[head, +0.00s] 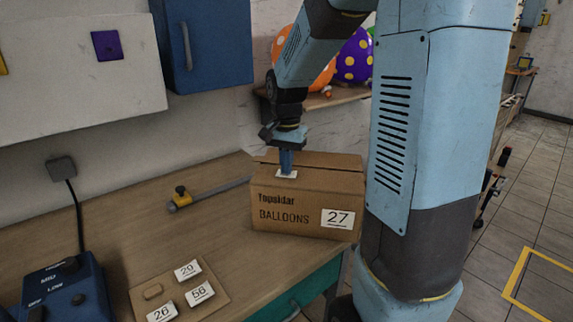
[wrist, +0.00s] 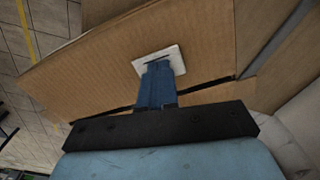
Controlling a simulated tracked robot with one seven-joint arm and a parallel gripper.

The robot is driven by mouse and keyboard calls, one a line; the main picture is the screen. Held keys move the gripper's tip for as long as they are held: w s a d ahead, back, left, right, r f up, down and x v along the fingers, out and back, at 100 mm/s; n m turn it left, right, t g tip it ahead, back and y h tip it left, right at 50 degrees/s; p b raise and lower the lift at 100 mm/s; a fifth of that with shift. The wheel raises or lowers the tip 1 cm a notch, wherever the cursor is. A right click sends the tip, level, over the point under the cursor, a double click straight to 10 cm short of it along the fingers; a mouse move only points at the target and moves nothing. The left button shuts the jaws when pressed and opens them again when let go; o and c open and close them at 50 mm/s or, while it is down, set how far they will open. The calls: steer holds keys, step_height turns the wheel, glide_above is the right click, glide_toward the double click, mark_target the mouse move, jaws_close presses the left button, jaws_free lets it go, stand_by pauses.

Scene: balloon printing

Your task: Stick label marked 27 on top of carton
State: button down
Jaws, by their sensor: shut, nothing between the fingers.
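The carton (head: 300,215) is a closed brown box lettered "Topsidar BALLOONS", on the bench. A white "27" mark (head: 338,218) shows on its front face. A small white label (head: 279,174) lies on the carton's top near the front edge; it also shows in the wrist view (wrist: 177,61), and its number cannot be read. My gripper (head: 286,171) is shut, pointing down, with its fingertips at the label, partly covering it. In the wrist view the blue fingers (wrist: 155,72) are together over the label; I cannot tell whether they touch it.
A brown card (head: 178,288) at the bench front holds labels 29 (head: 188,269), 56 (head: 200,292) and 26 (head: 162,312), plus a small tan piece (head: 153,291). A rod with a yellow clamp (head: 181,196) lies left of the carton. A blue control box (head: 66,285) stands at lower left.

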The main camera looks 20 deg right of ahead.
stand_by(0.4)
steer(key=shift+r, duration=3.5)
steer(key=s+r+n+t, duration=0.2)
steer(key=s+n, duration=0.2)
steer(key=s, duration=0.6)
steer(key=s+a+r+n+t, duration=0.1)
steer(key=s+r+n+t, duration=0.1)
steer(key=s, duration=0.8)
steer(key=shift+s+r+n+t, duration=0.35)
steer(key=shift+n+t, duration=0.45)
steer(key=shift+n, duration=0.4)
steer(key=shift+a, duration=0.1)
